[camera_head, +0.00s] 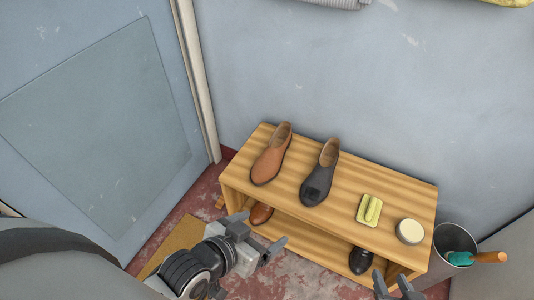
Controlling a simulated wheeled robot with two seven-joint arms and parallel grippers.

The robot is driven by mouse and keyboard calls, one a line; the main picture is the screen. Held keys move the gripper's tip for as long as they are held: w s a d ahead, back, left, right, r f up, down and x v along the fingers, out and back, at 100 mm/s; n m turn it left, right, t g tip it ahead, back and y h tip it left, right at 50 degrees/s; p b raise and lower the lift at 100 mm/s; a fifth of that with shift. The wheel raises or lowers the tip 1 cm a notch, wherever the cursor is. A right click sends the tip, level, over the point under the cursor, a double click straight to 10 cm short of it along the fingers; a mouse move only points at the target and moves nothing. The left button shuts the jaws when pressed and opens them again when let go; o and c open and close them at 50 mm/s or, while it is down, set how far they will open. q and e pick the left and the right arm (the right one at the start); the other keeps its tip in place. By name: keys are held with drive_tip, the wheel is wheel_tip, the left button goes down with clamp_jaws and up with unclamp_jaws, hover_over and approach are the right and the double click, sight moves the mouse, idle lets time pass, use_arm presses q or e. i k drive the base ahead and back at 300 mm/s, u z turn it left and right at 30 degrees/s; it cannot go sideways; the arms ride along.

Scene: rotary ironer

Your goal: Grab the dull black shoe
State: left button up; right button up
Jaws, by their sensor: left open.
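A dull dark grey-black shoe (321,173) stands on the top of the wooden rack, toe toward me, beside a brown shoe (271,156) on its left. A second black shoe (361,261), glossier, sits on the lower shelf, partly hidden by the top board. My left gripper (260,232) is open and empty, in front of the rack, lower left of the dull black shoe and apart from it. My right gripper (392,283) shows only in part at the bottom edge, in front of the rack's right side; its jaw state is unclear.
The wooden rack (403,190) also bears a yellow-green dish or sponge (369,209) and a round tin (410,231). Another brown shoe (261,213) is on the lower shelf. A metal bin (454,240) with a teal, wooden-handled tool (478,257) stands at right. A wall is behind.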

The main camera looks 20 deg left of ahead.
sight(316, 188)
drive_tip(key=z, duration=0.95)
drive_tip(key=i, duration=0.7)
drive_tip(key=u, duration=2.45)
